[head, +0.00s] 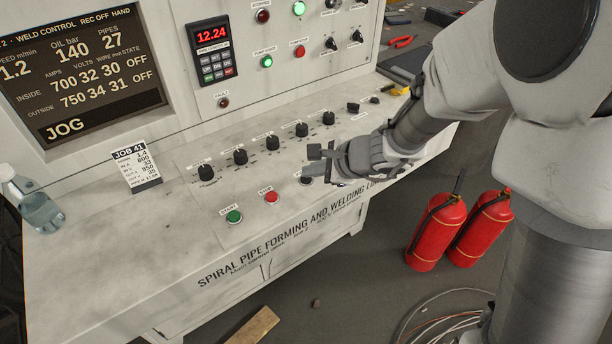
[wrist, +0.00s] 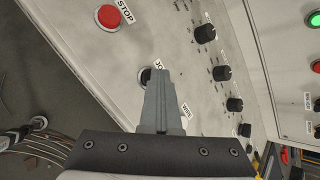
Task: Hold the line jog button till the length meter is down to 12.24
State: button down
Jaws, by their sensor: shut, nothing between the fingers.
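The length meter (head: 212,34) on the upright panel shows 12.24 in red digits. My gripper (head: 311,171) is shut and empty, low over the sloping desk to the right of the red stop button (head: 271,197). In the wrist view my closed fingertips (wrist: 155,72) cover part of the black line jog button (wrist: 145,76), beside a label of which "JO" shows. I cannot tell whether the tips touch or press it. The large screen (head: 75,70) reads JOG at its lower left.
A green start button (head: 234,216) lies left of stop. A row of black knobs (head: 240,156) runs behind my gripper. A job card (head: 136,166) and a clear bottle (head: 38,208) stand at the left. Red fire extinguishers (head: 437,232) stand on the floor at right.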

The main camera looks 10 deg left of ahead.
aim_at(311, 180)
jog(key=shift+r+p, duration=0.5)
jog(key=shift+r, duration=0.3)
notch_tip(311, 180, up, 5)
jog(key=p, duration=0.3)
jog(key=shift+f+p, duration=0.15)
jog(key=shift+p, duration=0.2)
dwell(2.4)
